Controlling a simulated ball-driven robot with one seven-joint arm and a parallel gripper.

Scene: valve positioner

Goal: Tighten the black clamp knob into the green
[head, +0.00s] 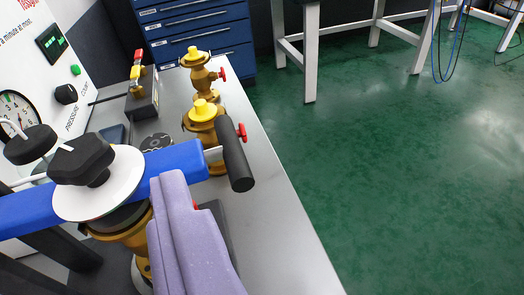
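A large black lobed knob (80,160) sits on a white disc (125,180) on top of a blue bar (178,160) at the left; it looks like the clamp knob. The disc's visible face is plain white, and I see no green mark on it. The knob hides part of the disc. A brass valve body (125,232) is under the bar. A black cylindrical handle (236,163) sticks out near the bar's right end.
Brass valves with yellow caps (203,110) stand on the grey bench (275,215). A white panel (70,50) with gauge, smaller knob and green button is at left. Green floor (400,180) is open at right.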

